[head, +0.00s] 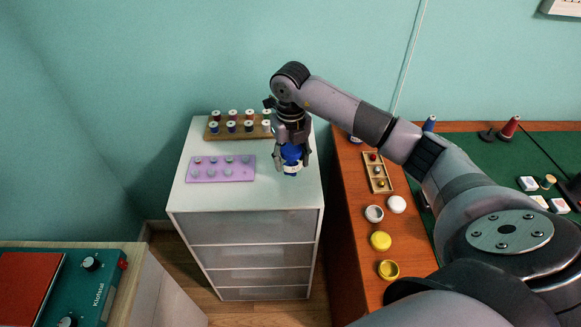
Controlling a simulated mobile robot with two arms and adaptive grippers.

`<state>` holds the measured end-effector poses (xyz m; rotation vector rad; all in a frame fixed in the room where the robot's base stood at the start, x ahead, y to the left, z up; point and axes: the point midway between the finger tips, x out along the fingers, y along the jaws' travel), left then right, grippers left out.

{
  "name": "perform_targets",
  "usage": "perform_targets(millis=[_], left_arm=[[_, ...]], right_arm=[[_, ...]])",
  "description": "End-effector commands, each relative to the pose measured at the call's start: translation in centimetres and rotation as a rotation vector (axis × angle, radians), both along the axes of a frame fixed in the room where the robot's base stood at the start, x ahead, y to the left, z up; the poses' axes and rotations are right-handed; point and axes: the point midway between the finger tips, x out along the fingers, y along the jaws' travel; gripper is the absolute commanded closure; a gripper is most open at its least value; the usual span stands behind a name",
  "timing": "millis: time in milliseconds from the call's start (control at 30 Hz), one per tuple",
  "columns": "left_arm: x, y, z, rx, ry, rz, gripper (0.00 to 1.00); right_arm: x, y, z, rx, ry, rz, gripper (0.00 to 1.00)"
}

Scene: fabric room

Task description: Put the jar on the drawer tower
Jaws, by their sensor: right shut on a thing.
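A white drawer tower (250,198) with several drawers stands in the middle of the head view. My right gripper (292,158) points down over the right part of its top and is shut on a small blue jar (291,155) with a pale label. The jar is upright. I cannot tell whether its base touches the top or hangs just above it. My left gripper is out of view.
On the tower top are a lilac tray (220,178) and a wooden rack (212,136) of spools. A green machine (85,290) stands at lower left.

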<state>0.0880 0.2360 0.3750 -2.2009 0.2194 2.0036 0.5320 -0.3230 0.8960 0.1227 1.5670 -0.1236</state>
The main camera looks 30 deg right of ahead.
Motion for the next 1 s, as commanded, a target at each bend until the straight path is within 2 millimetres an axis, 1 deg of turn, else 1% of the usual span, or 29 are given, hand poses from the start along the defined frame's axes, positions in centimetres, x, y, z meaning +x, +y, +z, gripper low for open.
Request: perform_targets(millis=[67, 200, 300, 533, 633, 667, 933, 1000], left_arm=[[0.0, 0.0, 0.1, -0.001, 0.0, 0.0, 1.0], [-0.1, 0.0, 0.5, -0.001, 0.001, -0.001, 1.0], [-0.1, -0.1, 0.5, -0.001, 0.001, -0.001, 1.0], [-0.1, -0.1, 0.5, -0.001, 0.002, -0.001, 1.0], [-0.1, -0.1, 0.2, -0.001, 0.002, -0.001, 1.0], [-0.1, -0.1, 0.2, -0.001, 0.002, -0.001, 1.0], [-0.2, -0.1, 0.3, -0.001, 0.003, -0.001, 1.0], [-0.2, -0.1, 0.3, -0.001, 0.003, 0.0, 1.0]], right_arm=[[-0.1, 0.1, -0.8, 0.001, 0.002, 0.0, 0.89], [-0.1, 0.1, -3.0, 0.002, 0.005, 0.001, 0.89], [-0.1, 0.0, -4.0, 0.0, 0.002, 0.0, 0.89], [0.0, 0.0, -4.1, 0.0, 0.0, 0.001, 0.89], [0.0, 0.0, -4.4, 0.0, 0.0, 0.001, 0.89], [0.0, 0.0, -4.4, 0.0, 0.001, 0.001, 0.52], [0.0, 0.0, -4.3, 0.0, 0.001, 0.001, 0.34], [0.0, 0.0, -4.3, 0.0, 0.001, 0.001, 0.33]])
